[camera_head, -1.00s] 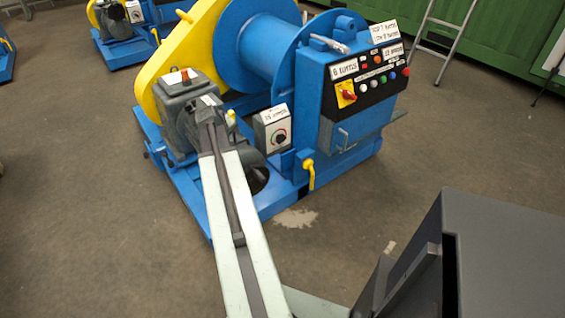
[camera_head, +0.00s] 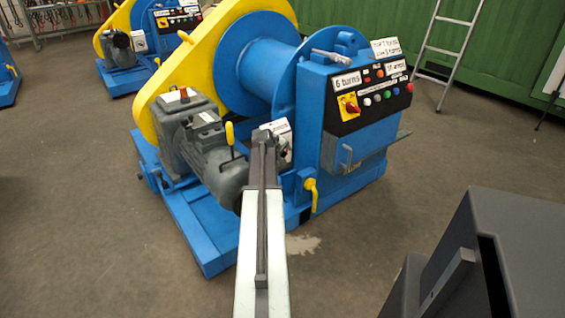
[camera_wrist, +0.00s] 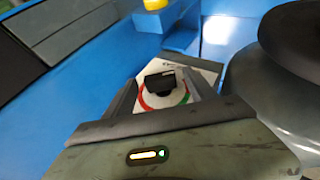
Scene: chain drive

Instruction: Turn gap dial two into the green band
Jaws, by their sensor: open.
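The gap dial (camera_wrist: 160,82) shows in the wrist view as a black knob on a white plate, with a red and green ring around it. Red shows along the left and bottom, green at the lower right. My gripper (camera_wrist: 163,95) is open, with one finger on each side of the knob. Whether the fingers touch it, I cannot tell. Where the knob points is not clear. In the head view, my gripper (camera_head: 265,138) is in front of the dial's white-faced box (camera_head: 281,128) and hides most of it. The box's label is not readable.
A grey motor (camera_head: 212,155) stands just left of my gripper. A yellow-handled lever (camera_head: 311,190) is at the lower right. The control panel (camera_head: 370,92) with its buttons is on the blue winch to the right. Bare floor lies in front.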

